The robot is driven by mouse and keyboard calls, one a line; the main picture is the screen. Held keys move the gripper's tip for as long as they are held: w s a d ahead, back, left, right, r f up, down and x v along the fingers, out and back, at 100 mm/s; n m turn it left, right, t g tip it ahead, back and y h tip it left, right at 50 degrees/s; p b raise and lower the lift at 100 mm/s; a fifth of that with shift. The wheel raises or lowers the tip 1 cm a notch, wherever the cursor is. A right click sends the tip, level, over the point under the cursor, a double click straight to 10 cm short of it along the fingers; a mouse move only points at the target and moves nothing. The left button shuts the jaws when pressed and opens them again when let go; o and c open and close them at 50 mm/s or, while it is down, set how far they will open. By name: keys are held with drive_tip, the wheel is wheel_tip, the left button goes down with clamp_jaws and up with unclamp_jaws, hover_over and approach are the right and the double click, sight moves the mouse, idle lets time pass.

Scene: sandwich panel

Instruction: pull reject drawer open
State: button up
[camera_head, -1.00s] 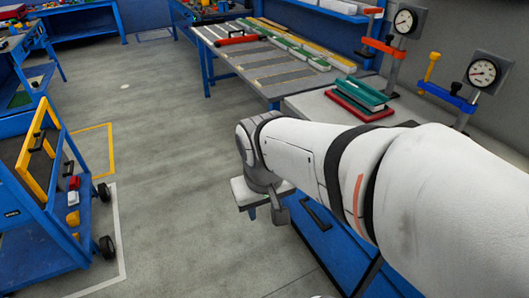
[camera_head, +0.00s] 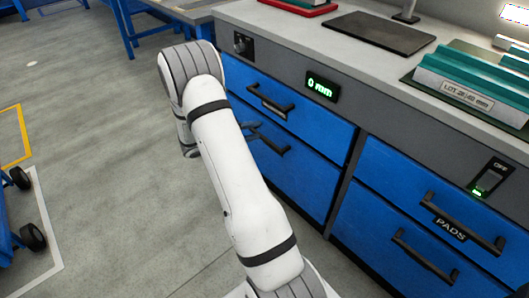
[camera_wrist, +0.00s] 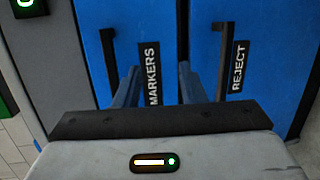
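The reject drawer (camera_head: 295,175) is the lower blue drawer in the left cabinet section and looks shut. Its black handle (camera_head: 270,142) also shows in the wrist view (camera_wrist: 221,65), beside the REJECT label (camera_wrist: 238,66). The markers drawer (camera_head: 315,118) is above it, also shut; its handle (camera_wrist: 109,62) is on the left of the wrist view. My gripper (camera_wrist: 158,82) is open and empty. Its fingers point at the drawer fronts between the two handles, with the right finger nearer the reject handle. In the head view my arm partly hides the gripper (camera_head: 252,129).
The grey worktop (camera_head: 310,40) overhangs the drawers, with a lit display (camera_head: 321,87) below its edge. The pads drawer (camera_head: 400,200) is to the right. A blue trolley with wheels (camera_head: 30,236) stands far left. The floor (camera_head: 110,130) between is clear.

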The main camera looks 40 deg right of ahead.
sight(264, 141)
drive_tip(key=w+d+f+n+t+h+b, duration=0.1)
drive_tip(key=w+f+t+b, duration=0.1)
drive_tip(key=f, duration=0.5)
drive_tip(key=w+d+f+n+t+h+b, duration=0.1)
drive_tip(key=w+f+b, duration=0.15)
drive_tip(key=f, duration=0.45)
drive_tip(key=d, duration=0.2)
drive_tip(key=d+b, duration=0.1)
drive_tip(key=d, duration=0.4)
drive_tip(key=shift+w+d+r+b, duration=0.2)
drive_tip(key=shift+w+d+b, duration=0.1)
drive_tip(key=shift+w+d, duration=0.1)
drive_tip(key=shift+c, duration=0.4)
clamp_jaws()
